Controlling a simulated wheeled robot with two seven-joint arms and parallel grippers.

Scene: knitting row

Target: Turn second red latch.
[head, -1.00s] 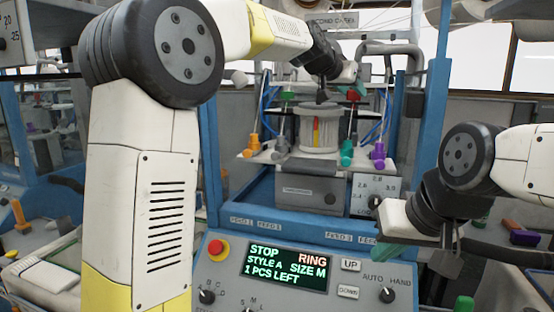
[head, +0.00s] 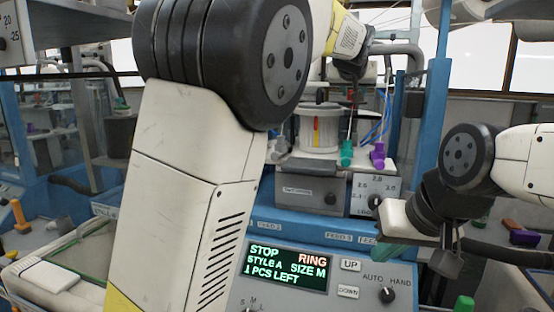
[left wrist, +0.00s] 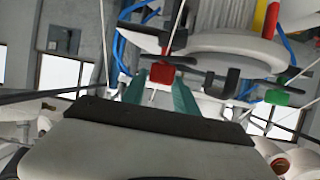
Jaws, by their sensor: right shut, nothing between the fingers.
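A red latch (left wrist: 160,66) with a dark lever shows in the left wrist view, just beyond my left fingertips. My left gripper (left wrist: 158,90) is open there, its green fingers apart with the latch ahead of the gap; I cannot tell if they touch it. In the head view my left arm hides most of that gripper. A small red latch (head: 354,77) shows there at the right of the knitting cylinder (head: 319,130); I cannot tell if it is the same one. My right gripper (head: 396,252) is shut and empty at the right, away from the latches.
A green latch (left wrist: 277,97) sits to the right in the left wrist view. Thin yarn strands and blue tubes run close by. Teal (head: 347,153) and purple (head: 379,155) pieces stand on the plate's right side. The control panel (head: 285,268) is in front.

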